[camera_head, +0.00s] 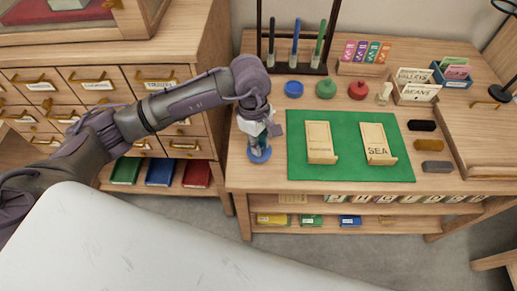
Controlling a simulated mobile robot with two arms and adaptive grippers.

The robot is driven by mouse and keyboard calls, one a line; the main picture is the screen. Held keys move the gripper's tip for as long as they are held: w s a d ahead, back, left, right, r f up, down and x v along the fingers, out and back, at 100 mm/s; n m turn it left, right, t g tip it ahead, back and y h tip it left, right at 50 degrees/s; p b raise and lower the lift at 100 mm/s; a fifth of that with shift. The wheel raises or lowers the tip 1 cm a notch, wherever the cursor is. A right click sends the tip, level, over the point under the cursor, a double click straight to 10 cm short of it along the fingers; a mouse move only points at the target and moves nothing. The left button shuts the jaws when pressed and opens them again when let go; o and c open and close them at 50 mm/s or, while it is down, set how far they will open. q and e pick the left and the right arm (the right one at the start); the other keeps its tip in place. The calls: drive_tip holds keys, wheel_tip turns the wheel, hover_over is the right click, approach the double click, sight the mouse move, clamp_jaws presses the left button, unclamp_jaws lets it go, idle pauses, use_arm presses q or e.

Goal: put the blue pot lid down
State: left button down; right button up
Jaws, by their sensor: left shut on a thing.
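My left gripper (259,143) points down over the left front part of the wooden desk (238,175). It is shut on the blue pot lid (259,155), a small round blue piece just under the fingers. I cannot tell whether the lid touches the desk. The blue pot (293,90) stands farther back, in front of the pen rack, left of a green pot (326,89) and a red pot (361,87). My right gripper is not in view.
A green mat (350,174) with two wooden stands lies right of the gripper. A rack with upright coloured pens (296,60) stands behind the pots. Dark and grey blocks (422,125) lie right of the mat. A drawer cabinet (105,85) stands left.

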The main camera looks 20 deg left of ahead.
use_arm(q)
wheel_tip(320, 180, down, 4)
drive_tip(key=shift+r+p, duration=0.15)
drive_tip(key=shift+p, duration=0.25)
drive_tip(key=shift+a+f, duration=0.1)
drive_tip(key=shift+f, duration=0.15)
drive_tip(key=shift+f, duration=0.1)
drive_tip(key=shift+f+b, duration=0.15)
drive_tip(key=shift+b, duration=0.15)
drive_tip(key=c, duration=1)
unclamp_jaws()
drive_tip(key=shift+c, duration=0.2)
